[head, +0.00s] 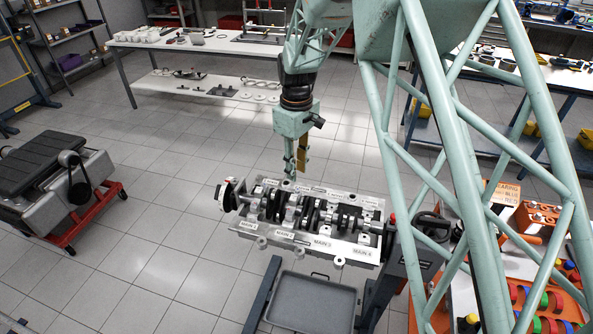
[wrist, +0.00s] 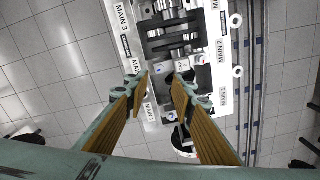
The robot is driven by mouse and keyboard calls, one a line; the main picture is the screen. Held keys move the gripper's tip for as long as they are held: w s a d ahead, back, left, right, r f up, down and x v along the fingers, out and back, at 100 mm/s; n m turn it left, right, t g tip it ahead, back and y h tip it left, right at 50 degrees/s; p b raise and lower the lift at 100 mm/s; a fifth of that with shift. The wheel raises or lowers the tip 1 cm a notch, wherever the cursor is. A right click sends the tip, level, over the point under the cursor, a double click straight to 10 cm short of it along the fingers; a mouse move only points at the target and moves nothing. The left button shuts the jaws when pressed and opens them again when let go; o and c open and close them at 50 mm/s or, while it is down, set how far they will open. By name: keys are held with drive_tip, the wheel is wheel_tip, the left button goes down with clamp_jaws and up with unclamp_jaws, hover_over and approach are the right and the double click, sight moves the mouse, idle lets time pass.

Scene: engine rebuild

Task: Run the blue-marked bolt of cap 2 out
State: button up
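The engine block (head: 275,243) is held on a stand, with the crankshaft (head: 318,215) and bearing caps facing up. A MAIN 2 label (head: 285,235) is on its near rail; a MAIN 2 label (wrist: 220,50) also shows in the wrist view. My gripper (head: 295,168) points down above the block's far side. In the wrist view my gripper (wrist: 162,86) is open, with a clear gap between its fingertips and nothing held. Block and crankshaft parts show beyond the fingertips.
A grey tray (head: 312,302) sits low in front of the block. A white bench with parts (head: 190,42) stands behind. A cart with a dark top (head: 40,160) is at left. An orange-and-white parts table (head: 500,275) is at right. Floor between is clear.

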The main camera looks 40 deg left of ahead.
sight(298, 191)
drive_tip(key=shift+c, duration=1.4)
drive_tip(key=w+d+r+m+g+y, duration=0.1)
drive_tip(key=w+d+r+m+g, duration=0.1)
drive_tip(key=m, duration=1)
drive_tip(key=w+d+r+m+g+y, duration=0.1)
drive_tip(key=w+d+r+m, duration=0.1)
drive_tip(key=m, duration=1)
drive_tip(key=shift+w+r+g, duration=0.4)
drive_tip(key=shift+w+r, duration=0.15)
drive_tip(key=shift+w, duration=0.2)
drive_tip(key=shift+f, duration=0.1)
drive_tip(key=shift+a+x, duration=0.1)
drive_tip(key=shift+x, duration=3.3)
drive_tip(key=shift+a+x, duration=0.15)
drive_tip(key=shift+x, duration=3.25)
drive_tip(key=shift+c, duration=0.3)
